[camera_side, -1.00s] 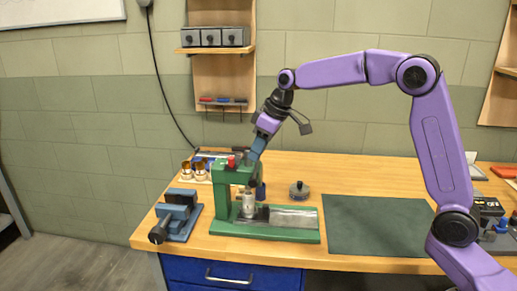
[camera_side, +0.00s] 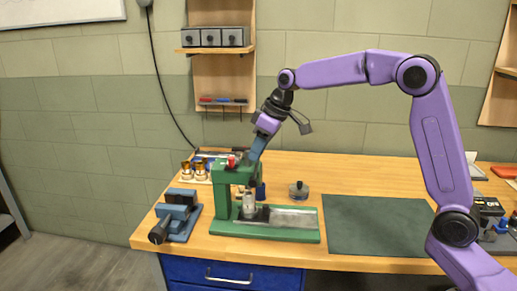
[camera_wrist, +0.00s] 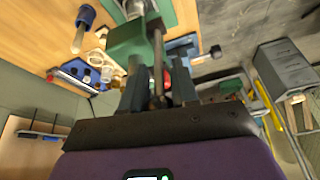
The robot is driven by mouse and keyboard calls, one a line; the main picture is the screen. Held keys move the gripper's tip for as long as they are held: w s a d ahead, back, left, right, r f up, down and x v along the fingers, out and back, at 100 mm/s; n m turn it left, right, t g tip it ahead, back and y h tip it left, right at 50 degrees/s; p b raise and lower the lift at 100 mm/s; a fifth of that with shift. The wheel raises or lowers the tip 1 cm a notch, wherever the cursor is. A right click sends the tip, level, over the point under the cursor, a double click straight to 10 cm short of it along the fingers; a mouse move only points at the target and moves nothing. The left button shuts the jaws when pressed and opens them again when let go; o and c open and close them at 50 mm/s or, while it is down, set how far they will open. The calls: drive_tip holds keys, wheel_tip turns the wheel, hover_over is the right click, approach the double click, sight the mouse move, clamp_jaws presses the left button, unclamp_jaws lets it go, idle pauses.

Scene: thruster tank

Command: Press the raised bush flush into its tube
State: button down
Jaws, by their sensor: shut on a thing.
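The green press (camera_side: 222,193) stands near the bench's left end, with a flat base running right. A silver cylindrical part (camera_side: 249,205), which looks like the tube, stands upright under its head. I cannot make out the bush or whether it sits raised. My gripper (camera_side: 252,161) is at the top of the press, right of a red knob (camera_side: 231,161). In the wrist view, my gripper (camera_wrist: 158,92) is shut on a thin metal bar (camera_wrist: 158,62), apparently the press's lever, beside the green head (camera_wrist: 124,42).
A blue-grey vise (camera_side: 177,216) stands left of the press. Brass-coloured parts (camera_side: 194,169) sit behind it. A small round dark-topped part (camera_side: 299,190) stands to the right. A dark green mat (camera_side: 375,226) lies clear farther right.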

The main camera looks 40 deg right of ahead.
drive_tip(key=shift+s+d, duration=0.1)
drive_tip(key=shift+s, duration=0.05)
drive_tip(key=s+d+f+t+y, duration=0.4)
drive_tip(key=s+d+f, duration=0.1)
drive_tip(key=s+f, duration=0.1)
drive_tip(key=shift+d+f, duration=0.4)
drive_tip(key=shift+f, duration=0.4)
idle(1.1)
drive_tip(key=shift+a, duration=0.1)
idle(1.0)
drive_tip(key=c, duration=0.9)
unclamp_jaws()
drive_tip(key=shift+r, duration=0.2)
